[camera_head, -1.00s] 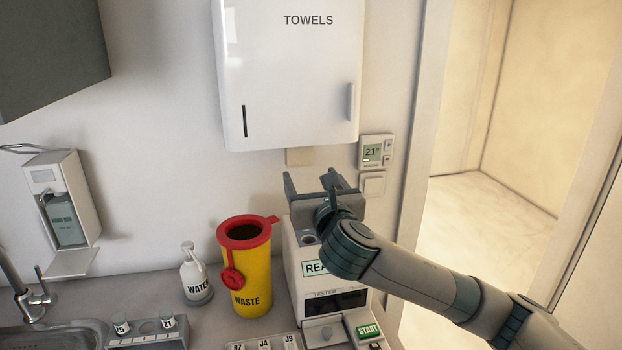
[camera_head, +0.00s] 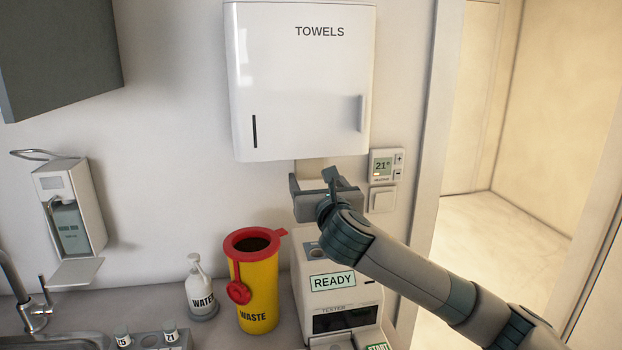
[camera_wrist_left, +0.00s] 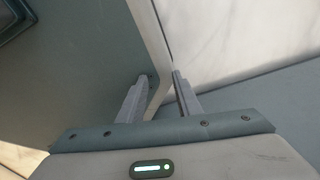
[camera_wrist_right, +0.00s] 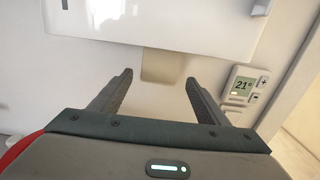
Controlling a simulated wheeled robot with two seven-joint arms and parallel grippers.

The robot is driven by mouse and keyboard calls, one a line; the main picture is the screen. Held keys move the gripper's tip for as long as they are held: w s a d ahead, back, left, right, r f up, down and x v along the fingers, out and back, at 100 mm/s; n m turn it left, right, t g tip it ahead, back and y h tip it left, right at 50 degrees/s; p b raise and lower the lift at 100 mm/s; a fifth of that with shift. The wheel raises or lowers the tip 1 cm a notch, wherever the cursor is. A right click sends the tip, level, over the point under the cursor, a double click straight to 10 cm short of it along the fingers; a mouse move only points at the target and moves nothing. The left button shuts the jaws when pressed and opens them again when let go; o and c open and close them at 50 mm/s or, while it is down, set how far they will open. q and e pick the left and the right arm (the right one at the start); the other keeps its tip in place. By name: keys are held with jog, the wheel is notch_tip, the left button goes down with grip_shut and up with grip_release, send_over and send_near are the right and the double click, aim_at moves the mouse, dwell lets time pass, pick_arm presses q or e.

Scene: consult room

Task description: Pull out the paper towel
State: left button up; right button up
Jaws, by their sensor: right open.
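The white towel dispenser (camera_head: 300,90), marked TOWELS, hangs on the wall. A short beige paper towel (camera_head: 313,165) hangs from its underside. My right gripper (camera_head: 311,179) is just under the dispenser, open and empty, with its fingers pointing up at the wall. In the right wrist view the towel (camera_wrist_right: 163,66) shows ahead, centred between the two parted fingertips (camera_wrist_right: 159,77). The fingers look short of it or level with its lower end; I cannot tell exactly. In the left wrist view my left gripper (camera_wrist_left: 161,78) has its fingers apart, with no object seen held.
A thermostat (camera_head: 382,165) and a switch (camera_head: 382,199) are on the wall right of the gripper. Below stand a tester (camera_head: 335,300), a yellow waste bin (camera_head: 258,290) and a water bottle (camera_head: 199,290). A soap dispenser (camera_head: 72,215) is at left.

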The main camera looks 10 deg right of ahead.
aim_at(310, 172)
jog(key=shift+w+p, duration=0.5)
jog(key=shift+w, duration=1.65)
jog(key=shift+w+p, duration=0.25)
jog(key=shift+p, duration=0.05)
jog(key=c, duration=0.8)
pick_arm(q)
jog(key=shift+s+a+r+g, duration=0.15)
jog(key=shift+s+r, duration=0.1)
jog(key=shift+s, duration=0.2)
jog(key=shift+s+a+r+g, duration=0.15)
jog(key=shift+s+r, duration=0.05)
jog(key=shift+s, duration=0.25)
jog(key=shift+s, duration=0.1)
pick_arm(e)
jog(key=shift+f, duration=0.1)
